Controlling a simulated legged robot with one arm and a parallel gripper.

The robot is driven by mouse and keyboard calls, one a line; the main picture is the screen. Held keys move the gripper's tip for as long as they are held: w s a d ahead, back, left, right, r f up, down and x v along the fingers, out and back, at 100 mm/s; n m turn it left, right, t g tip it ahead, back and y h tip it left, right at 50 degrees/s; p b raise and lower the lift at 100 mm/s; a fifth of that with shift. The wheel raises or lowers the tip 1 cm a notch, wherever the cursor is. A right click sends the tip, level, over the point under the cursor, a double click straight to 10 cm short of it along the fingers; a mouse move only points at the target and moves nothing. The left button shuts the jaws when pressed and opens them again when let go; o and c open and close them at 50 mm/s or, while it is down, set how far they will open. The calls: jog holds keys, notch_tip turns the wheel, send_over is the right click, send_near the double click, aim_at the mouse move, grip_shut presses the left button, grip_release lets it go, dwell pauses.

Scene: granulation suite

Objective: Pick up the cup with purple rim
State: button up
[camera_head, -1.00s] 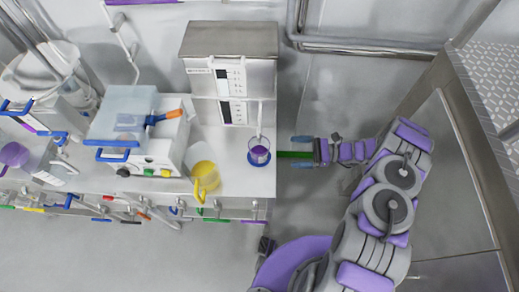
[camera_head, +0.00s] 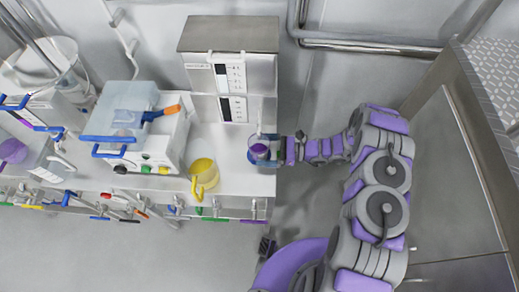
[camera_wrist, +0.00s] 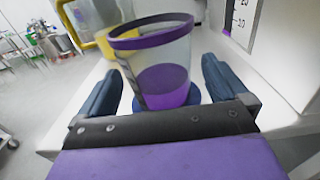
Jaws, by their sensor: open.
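The cup with purple rim (camera_wrist: 160,62) is clear, with purple contents in its lower part, and stands upright on a round blue base (camera_wrist: 196,97). In the head view the cup (camera_head: 259,151) is near the right edge of the white counter. My gripper (camera_wrist: 162,92) is open, with one dark blue finger on each side of the cup. The cup sits between the fingers, and gaps show beside it. In the head view my gripper (camera_head: 265,150) reaches the cup from the right, and its fingers partly overlap the cup's surroundings.
A yellow jug (camera_head: 204,174) stands left of the cup. A grey metal instrument (camera_head: 230,75) rises just behind the cup. A white machine with blue handles (camera_head: 140,140) is further left on the counter (camera_head: 235,180). Open floor lies right of the counter.

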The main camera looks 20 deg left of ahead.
jog(key=shift+a, duration=0.25)
jog(key=shift+c, duration=0.7)
grip_shut()
